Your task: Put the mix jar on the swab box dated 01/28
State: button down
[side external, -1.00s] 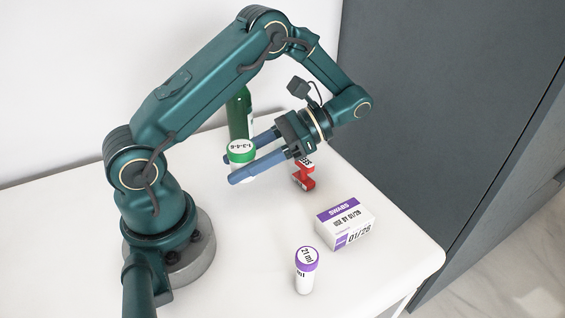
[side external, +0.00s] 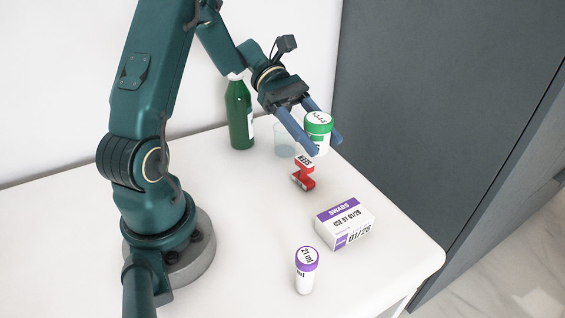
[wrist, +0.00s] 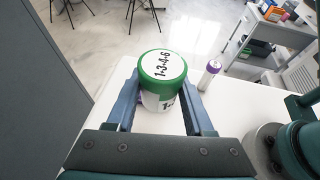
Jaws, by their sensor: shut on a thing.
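The mix jar (side external: 318,137), white with a green lid marked 1-3-4-6, is held between the blue fingers of my gripper (side external: 326,146). In the wrist view the jar (wrist: 163,80) sits between both fingers, lid towards the camera. It is in the air, behind and above the swab box. The swab box (side external: 344,222), white and purple and reading USE BY 01/28, lies on the white table with nothing on its top. In the wrist view the box is mostly hidden behind the jar, with only a bit of purple showing.
A purple-capped vial marked 21 ml (side external: 305,271) stands in front of the box. A red stand with a small sign (side external: 303,174) is behind the box. A green bottle (side external: 239,115) and a clear beaker (side external: 285,141) stand further back. A grey cabinet (side external: 440,110) rises beyond the table.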

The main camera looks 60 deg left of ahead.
send_over(347, 217)
notch_tip(347, 217, down, 5)
jog(key=shift+f, duration=2.15)
jog(key=shift+c, duration=1.4)
grip_release()
jog(key=shift+f, duration=0.1)
jog(key=shift+a+r, duration=0.25)
jog(key=shift+v, duration=3.5)
jog(key=shift+f, duration=0.1)
